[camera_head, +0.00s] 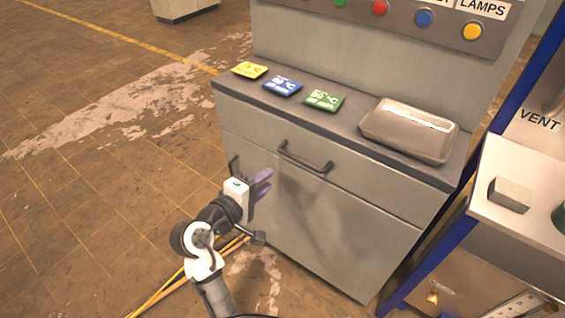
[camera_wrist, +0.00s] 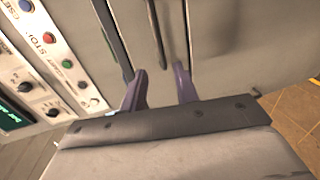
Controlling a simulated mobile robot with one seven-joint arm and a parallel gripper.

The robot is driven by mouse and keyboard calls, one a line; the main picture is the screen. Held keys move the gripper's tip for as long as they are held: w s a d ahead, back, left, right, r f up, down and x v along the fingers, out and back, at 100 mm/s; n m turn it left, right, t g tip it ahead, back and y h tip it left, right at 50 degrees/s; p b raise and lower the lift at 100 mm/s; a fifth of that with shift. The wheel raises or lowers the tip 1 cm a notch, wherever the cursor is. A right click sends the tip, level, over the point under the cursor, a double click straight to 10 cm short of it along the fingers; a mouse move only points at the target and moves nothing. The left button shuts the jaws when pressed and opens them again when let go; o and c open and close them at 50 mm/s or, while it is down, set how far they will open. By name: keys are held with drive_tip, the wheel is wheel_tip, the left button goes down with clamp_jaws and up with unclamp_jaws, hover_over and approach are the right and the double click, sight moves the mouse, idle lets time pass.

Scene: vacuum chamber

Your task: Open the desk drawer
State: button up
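The desk (camera_head: 330,225) is a grey metal cabinet with a wide top drawer (camera_head: 370,182), which is shut. The drawer's dark bar handle (camera_head: 305,160) is on its front; it also shows in the wrist view (camera_wrist: 156,28). My gripper (camera_head: 266,183) has purple fingers and is in front of the desk, just below and left of the handle's left end. In the wrist view my gripper (camera_wrist: 160,72) is open, with the handle's near end roughly in line with the gap between the fingertips. It holds nothing. Contact with the handle cannot be told.
A second handle (camera_head: 233,166) is on the lower front at left. Yellow, blue and green packets and a metal tray (camera_head: 410,130) lie on the desktop. A button panel (camera_head: 400,12) stands behind. A blue-framed unit (camera_head: 515,190) is at right. The floor at left is free.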

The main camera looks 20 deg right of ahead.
sight(293, 159)
drive_tip(key=p+x, duration=0.1)
drive_tip(key=x, duration=1.2)
drive_tip(key=shift+w+d+r+p, duration=0.1)
drive_tip(key=shift+w+d+p, duration=0.05)
drive_tip(key=shift+p, duration=0.2)
clamp_jaws()
